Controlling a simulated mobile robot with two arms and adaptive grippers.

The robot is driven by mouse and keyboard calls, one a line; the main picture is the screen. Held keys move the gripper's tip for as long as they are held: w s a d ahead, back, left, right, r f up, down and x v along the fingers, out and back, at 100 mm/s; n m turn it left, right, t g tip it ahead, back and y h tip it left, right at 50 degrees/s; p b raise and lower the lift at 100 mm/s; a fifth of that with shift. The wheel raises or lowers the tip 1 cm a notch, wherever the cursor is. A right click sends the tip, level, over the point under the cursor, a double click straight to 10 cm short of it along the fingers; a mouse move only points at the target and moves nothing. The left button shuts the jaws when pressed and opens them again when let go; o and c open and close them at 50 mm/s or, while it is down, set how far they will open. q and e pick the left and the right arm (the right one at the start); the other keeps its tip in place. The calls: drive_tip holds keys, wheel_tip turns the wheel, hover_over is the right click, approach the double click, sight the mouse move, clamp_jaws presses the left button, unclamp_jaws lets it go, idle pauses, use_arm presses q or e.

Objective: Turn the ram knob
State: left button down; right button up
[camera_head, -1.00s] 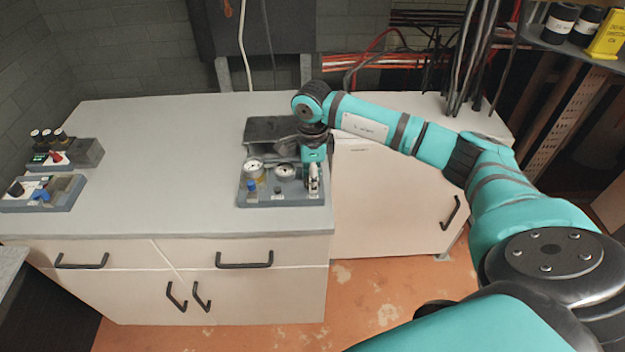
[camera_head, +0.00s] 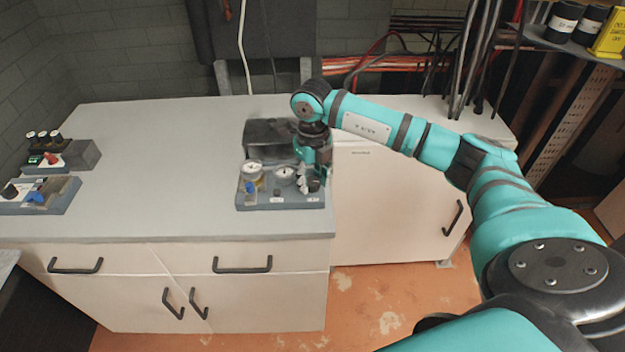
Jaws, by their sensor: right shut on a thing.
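The grey panel (camera_head: 281,204) with gauges stands near the front right of the counter. Two round white gauges, the left gauge (camera_head: 252,168) and the middle gauge (camera_head: 286,176), and a small blue knob (camera_head: 250,187) show on it. My right gripper (camera_head: 308,182) points down at the panel's right end. It is shut on a dark knob (camera_head: 315,186), which I take for the ram knob; the fingers partly hide it. My left gripper is not in view.
Two smaller panels, the rear one (camera_head: 68,158) and the front one (camera_head: 52,203), sit at the counter's left. The counter (camera_head: 165,160) between is clear. Dark cables (camera_head: 475,60) hang behind my right arm.

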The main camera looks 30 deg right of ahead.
sight(312, 180)
drive_tip(key=m, duration=0.5)
drive_tip(key=shift+w+r, duration=0.1)
idle(0.4)
drive_tip(key=o, duration=1.2)
drive_tip(key=shift+c, duration=0.2)
wheel_tip(312, 180, up, 12)
